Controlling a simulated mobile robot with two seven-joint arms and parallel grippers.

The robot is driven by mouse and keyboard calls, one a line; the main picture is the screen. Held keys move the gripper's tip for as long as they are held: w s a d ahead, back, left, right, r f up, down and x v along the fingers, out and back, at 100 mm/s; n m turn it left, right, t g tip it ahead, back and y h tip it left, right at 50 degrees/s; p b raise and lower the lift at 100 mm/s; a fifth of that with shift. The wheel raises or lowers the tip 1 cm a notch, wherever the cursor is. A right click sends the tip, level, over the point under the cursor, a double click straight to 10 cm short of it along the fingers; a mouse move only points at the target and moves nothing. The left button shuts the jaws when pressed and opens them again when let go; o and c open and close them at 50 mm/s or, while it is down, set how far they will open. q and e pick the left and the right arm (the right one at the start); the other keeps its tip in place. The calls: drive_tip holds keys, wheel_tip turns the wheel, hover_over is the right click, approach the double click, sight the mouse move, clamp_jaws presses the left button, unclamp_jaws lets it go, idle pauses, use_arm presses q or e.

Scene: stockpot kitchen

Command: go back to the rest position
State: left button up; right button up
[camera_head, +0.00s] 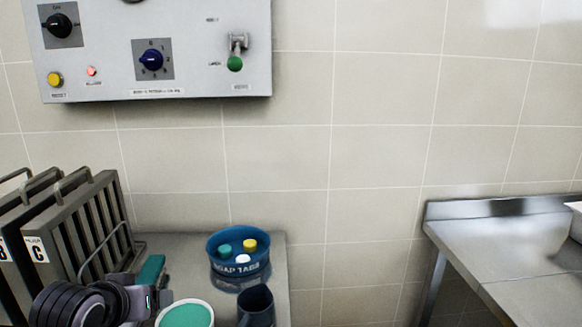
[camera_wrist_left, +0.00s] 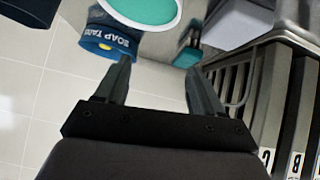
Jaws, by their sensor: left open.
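My left gripper (camera_wrist_left: 158,62) points away from the wrist in the left wrist view. Its two fingers are apart with nothing held between them. In the head view my left arm comes in at the lower left, low over the counter, beside the racks. A teal block (camera_head: 152,271) lies just behind it; in the wrist view a teal piece (camera_wrist_left: 187,57) shows close to the right fingertip, and I cannot tell whether they touch. My right gripper is in neither view.
A blue soap tabs tub (camera_head: 240,268), a white-rimmed teal round container (camera_head: 186,314) and a dark cup (camera_head: 256,306) stand right of my arm. Metal racks (camera_head: 75,235) stand left. A control panel (camera_head: 150,45) hangs above. A steel table (camera_head: 510,245) is at right.

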use_arm(q)
drive_tip(key=s+d+f+m+g, duration=0.1)
drive_tip(key=s+f+g, duration=0.1)
drive_tip(key=s+f, duration=0.55)
drive_tip(key=s+d+f+m+g, duration=0.15)
drive_tip(key=s+f, duration=0.25)
drive_tip(key=s, duration=0.7)
drive_tip(key=s+f+m+g, duration=0.1)
drive_tip(key=s+f+g, duration=0.1)
drive_tip(key=s+f, duration=0.55)
drive_tip(key=w+d+f+t+h, duration=0.2)
drive_tip(key=w+d+f+t, duration=0.1)
drive_tip(key=f+t, duration=0.3)
drive_tip(key=shift+w+f+m, duration=0.35)
drive_tip(key=shift+w+f, duration=0.05)
drive_tip(key=shift+w, duration=0.5)
idle(3.5)
